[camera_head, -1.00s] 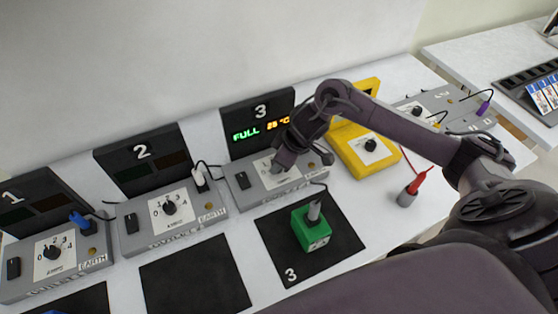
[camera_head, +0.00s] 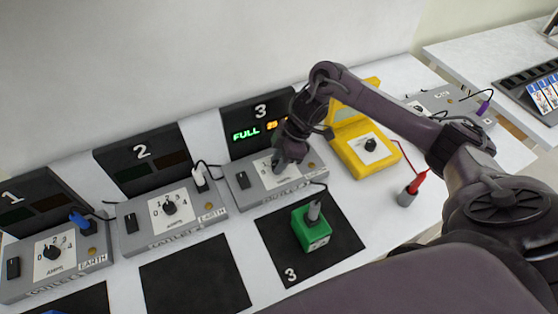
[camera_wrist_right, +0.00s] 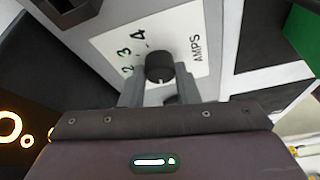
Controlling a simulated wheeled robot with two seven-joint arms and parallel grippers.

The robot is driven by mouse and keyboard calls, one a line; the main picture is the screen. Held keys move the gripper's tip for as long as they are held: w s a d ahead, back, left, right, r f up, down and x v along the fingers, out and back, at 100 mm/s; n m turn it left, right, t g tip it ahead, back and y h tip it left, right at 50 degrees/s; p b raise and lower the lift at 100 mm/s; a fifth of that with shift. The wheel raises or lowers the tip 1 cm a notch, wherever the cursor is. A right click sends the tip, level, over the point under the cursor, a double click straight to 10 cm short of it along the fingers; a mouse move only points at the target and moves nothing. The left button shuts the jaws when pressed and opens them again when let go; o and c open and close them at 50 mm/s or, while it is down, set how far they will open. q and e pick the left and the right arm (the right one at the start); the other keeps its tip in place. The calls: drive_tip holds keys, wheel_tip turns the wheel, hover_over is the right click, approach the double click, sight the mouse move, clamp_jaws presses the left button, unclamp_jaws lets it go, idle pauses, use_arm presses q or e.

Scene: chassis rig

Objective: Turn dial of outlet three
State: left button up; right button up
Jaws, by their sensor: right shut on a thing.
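Outlet three (camera_head: 241,199) is a grey box with a black display (camera_head: 243,119) behind it, marked 3. The display shows green "FULL" and orange digits, partly hidden by my right arm. My right gripper (camera_head: 281,166) is at the white dial plate of outlet three. In the right wrist view its two fingers (camera_wrist_right: 160,90) are shut on the black dial knob (camera_wrist_right: 159,66), one finger on each side. The plate (camera_wrist_right: 188,30) shows 2, 3, 4 and AMPS; the other marks are hidden. My left gripper is not in view.
A green block (camera_head: 311,232) with a plug stands on the black mat (camera_head: 346,245) in front of outlet three. Outlet two (camera_head: 133,238) and outlet one (camera_head: 98,262) are to the left. A yellow tester (camera_head: 347,147) stands close on the right, beside a red probe (camera_head: 417,183).

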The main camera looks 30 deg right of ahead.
drive_tip(key=shift+n, duration=0.6)
drive_tip(key=o, duration=1)
drive_tip(key=shift+c, duration=0.2)
drive_tip(key=v, duration=0.8)
drive_tip(key=shift+w+p, duration=0.2)
drive_tip(key=shift+p, duration=0.1)
drive_tip(key=shift+f+g, duration=0.1)
drive_tip(key=shift+g, duration=0.2)
